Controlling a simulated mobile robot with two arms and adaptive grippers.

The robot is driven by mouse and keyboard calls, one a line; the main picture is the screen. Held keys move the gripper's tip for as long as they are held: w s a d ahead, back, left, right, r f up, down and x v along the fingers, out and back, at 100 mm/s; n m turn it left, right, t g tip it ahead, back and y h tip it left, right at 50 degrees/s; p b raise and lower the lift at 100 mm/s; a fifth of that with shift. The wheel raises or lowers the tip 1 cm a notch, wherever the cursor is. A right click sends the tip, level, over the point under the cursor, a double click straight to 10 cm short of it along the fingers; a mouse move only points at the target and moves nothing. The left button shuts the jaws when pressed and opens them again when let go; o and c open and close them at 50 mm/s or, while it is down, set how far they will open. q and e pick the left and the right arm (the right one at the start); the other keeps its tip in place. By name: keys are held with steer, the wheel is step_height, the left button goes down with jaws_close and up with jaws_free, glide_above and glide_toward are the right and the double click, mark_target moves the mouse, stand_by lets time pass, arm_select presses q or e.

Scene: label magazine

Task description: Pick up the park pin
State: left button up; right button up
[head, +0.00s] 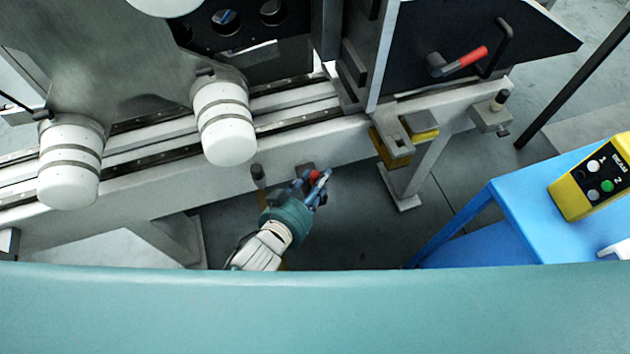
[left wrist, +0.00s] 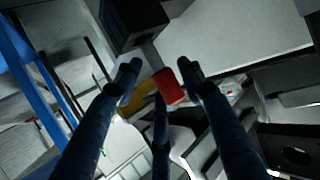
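What I take for the park pin is a small red piece (head: 314,177) by the front of the long grey beam. In the left wrist view its red end (left wrist: 168,87) lies between my fingertips, close to the right finger and with a gap to the left one. My left gripper (head: 316,186) reaches up to it from below in the head view. Its three blue fingers (left wrist: 159,80) are spread around the red end, and I see no firm grip. The pin's lower part is hidden. My right gripper is in neither view.
A red-handled lever (head: 465,60) is at the upper right. A blue table (head: 540,205) with a yellow control box (head: 590,183) stands at right.

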arm_select(q)
steer(key=shift+w+d+f, duration=0.25)
steer(key=shift+w, duration=0.15)
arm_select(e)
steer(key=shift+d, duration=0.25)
arm_select(q)
steer(key=shift+c, duration=0.2)
steer(key=c, duration=1)
steer(key=shift+o, duration=0.2)
steer(key=shift+s, duration=0.1)
